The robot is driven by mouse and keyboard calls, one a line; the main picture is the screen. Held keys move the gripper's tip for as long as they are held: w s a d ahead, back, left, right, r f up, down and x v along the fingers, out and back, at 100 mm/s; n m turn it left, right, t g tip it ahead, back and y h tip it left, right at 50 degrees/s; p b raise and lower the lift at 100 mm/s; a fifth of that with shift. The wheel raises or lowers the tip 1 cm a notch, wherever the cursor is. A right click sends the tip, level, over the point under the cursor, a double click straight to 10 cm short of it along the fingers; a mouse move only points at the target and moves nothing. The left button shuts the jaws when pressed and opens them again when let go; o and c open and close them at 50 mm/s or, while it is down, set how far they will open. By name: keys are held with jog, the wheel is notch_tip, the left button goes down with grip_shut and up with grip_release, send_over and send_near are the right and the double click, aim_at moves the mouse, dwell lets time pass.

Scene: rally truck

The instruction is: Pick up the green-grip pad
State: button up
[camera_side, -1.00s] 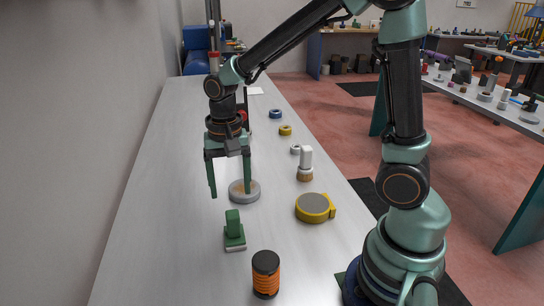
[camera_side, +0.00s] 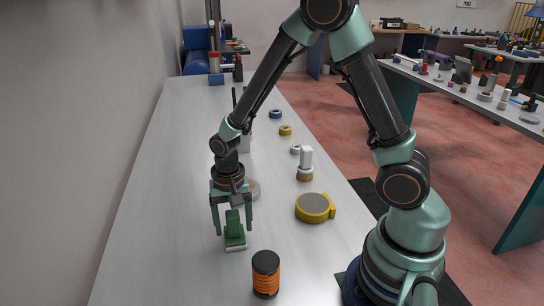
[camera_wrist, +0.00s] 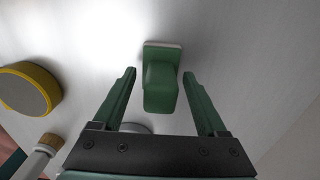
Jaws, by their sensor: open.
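The green-grip pad (camera_side: 235,240) stands on the pale bench, its green grip upright on a flat base with a light underside. My gripper (camera_side: 234,230) is open and points down over it, with the grip between or just behind the two green fingers. In the wrist view, the pad (camera_wrist: 160,85) lies between and slightly beyond the open fingertips of my gripper (camera_wrist: 160,74). Neither finger visibly touches it, and the height gap is hard to tell.
An orange-and-black cylinder (camera_side: 266,274) stands in front of the pad. A yellow tape measure (camera_side: 314,208) lies to the right, near a white-topped brush (camera_side: 305,165). A round grey disc (camera_side: 253,190) is behind my gripper. The bench left of the pad is clear.

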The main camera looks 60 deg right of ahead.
grip_shut()
jog(key=shift+r, duration=0.1)
notch_tip(320, 180, up, 20)
dwell(0.7)
jog(key=c, duration=0.9)
grip_release()
grip_shut()
